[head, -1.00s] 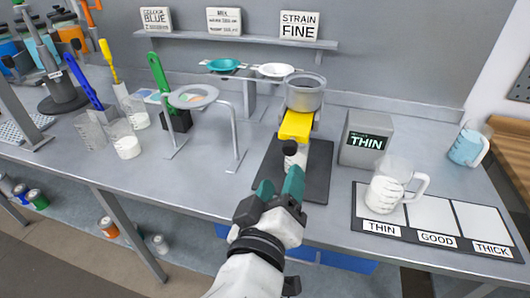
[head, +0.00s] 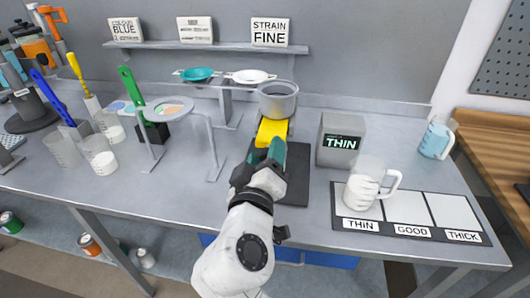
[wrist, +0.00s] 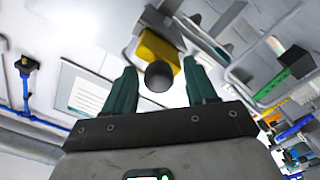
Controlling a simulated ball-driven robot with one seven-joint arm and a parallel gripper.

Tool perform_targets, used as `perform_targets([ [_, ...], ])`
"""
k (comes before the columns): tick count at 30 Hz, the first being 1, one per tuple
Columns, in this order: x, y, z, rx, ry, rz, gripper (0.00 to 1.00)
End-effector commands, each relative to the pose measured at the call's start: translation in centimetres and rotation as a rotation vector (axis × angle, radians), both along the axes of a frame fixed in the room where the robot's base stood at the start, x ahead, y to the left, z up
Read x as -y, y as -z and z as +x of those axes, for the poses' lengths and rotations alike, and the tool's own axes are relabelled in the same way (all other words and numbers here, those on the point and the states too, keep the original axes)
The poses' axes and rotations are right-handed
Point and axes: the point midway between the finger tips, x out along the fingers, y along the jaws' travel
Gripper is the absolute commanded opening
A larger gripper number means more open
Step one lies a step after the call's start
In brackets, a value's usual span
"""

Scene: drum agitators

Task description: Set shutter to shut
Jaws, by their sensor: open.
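The yellow shutter piece (head: 271,131) juts from the front of the stand, just under the grey metal cup (head: 278,100). It also shows in the wrist view (wrist: 157,50). A round black knob (wrist: 159,76) shows in front of it in the wrist view. My gripper (head: 268,153) is at the yellow piece's near end and hides the knob in the head view. In the wrist view my gripper (wrist: 160,68) is open, with its green fingers on either side of the knob and gaps showing.
A grey box reading THIN (head: 341,140) stands close on the right. A white-filled jug (head: 364,186) sits on the mat's THIN panel. A ring stand (head: 216,145) is on the left. A dark base plate (head: 293,188) lies beneath my gripper.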

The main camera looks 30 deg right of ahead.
Motion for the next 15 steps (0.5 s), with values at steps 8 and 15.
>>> perform_targets([
  [8,0.1,0.0,0.14,0.001,0.0,0.001,0.56],
  [15,0.08,-0.01,0.12,0.001,0.0,0.001,0.35],
])
